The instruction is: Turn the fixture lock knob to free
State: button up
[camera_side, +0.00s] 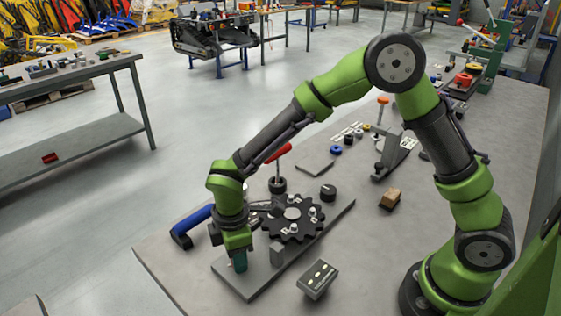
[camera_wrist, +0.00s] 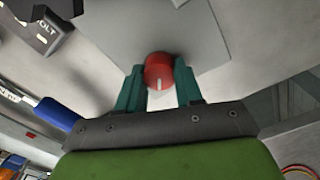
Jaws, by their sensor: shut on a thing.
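The lock knob (camera_wrist: 159,71) is red and round with a white pointer line, which points toward my gripper's palm in the wrist view. It sits at the edge of a grey fixture plate (camera_wrist: 205,28). My gripper (camera_wrist: 160,84) has its teal fingers on either side of the knob and is shut on it. In the side view my gripper (camera_side: 240,268) points down at the front left of the fixture plate (camera_side: 325,222), and the knob is hidden there. A dark toothed sprocket (camera_side: 284,231) with light lobed pieces lies on the plate.
A grey block (camera_side: 277,255) stands close to the right of my gripper. A black knob (camera_side: 328,192) is at the plate's back. A red-handled clamp (camera_side: 279,160) rises behind the sprocket. A blue-handled tool (camera_side: 192,224) lies left. A small labelled box (camera_side: 318,279) sits at the front.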

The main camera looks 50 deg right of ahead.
jog(key=m, duration=0.5)
jog(key=shift+m, duration=0.3)
jog(key=m, duration=0.4)
jog(key=shift+d+m, duration=0.1)
jog(key=shift+m, duration=0.6)
jog(key=o, duration=1)
jog(key=shift+o, duration=0.2)
notch_tip(320, 180, up, 17)
jog(key=s+d+r+m+t+y, duration=0.1)
jog(key=s+d+r+m+t, duration=0.1)
jog(key=s+d, duration=0.4)
jog(key=s+d+r+m+t+y, duration=0.1)
jog(key=s+d+r+m+t, duration=0.2)
jog(key=s+d, duration=0.4)
jog(key=d+m+t, duration=0.1)
jog(key=d+t, duration=0.1)
jog(key=d, duration=0.2)
jog(key=shift+s+d, duration=0.15)
jog(key=shift+s, duration=0.1)
